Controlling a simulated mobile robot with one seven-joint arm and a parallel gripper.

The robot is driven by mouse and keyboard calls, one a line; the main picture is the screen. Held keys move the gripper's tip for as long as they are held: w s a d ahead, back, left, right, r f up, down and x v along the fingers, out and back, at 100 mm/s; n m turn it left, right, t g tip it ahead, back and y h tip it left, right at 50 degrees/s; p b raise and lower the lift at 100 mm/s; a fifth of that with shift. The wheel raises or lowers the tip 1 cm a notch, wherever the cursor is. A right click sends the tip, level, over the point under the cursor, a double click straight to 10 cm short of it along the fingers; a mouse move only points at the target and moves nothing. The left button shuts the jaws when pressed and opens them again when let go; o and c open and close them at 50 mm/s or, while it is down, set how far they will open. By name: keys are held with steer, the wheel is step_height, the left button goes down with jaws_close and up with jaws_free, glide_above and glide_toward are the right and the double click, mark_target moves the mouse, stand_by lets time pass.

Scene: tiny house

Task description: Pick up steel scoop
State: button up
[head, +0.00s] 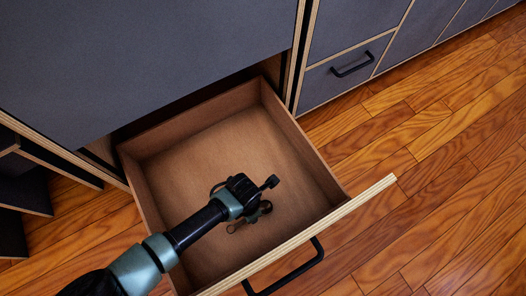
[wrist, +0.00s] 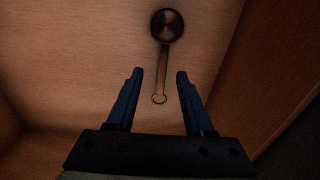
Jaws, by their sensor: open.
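The steel scoop (wrist: 166,26) lies on the drawer floor, its round dark bowl at the top of the wrist view. Its thin handle runs down to a ring end that lies between my open fingers in the picture. My gripper (wrist: 156,80) is open with nothing held, over the handle side of the scoop. In the head view my gripper (head: 262,197) reaches into the open drawer, and part of the scoop (head: 238,226) shows beside and below it; the rest is hidden by my gripper.
The brown drawer (head: 215,140) is pulled out, with walls around the scoop and a front panel (head: 310,236) with a black handle (head: 287,272). Grey cabinets (head: 140,60) stand behind. Most of the drawer floor is bare. Wooden floor (head: 440,150) is clear to the right.

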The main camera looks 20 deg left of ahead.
mark_target(266, 204)
steer(key=f+b, duration=0.4)
steer(key=f, duration=0.1)
steer(key=shift+d+f, duration=0.1)
steer(key=shift+d, duration=0.25)
jaws_close()
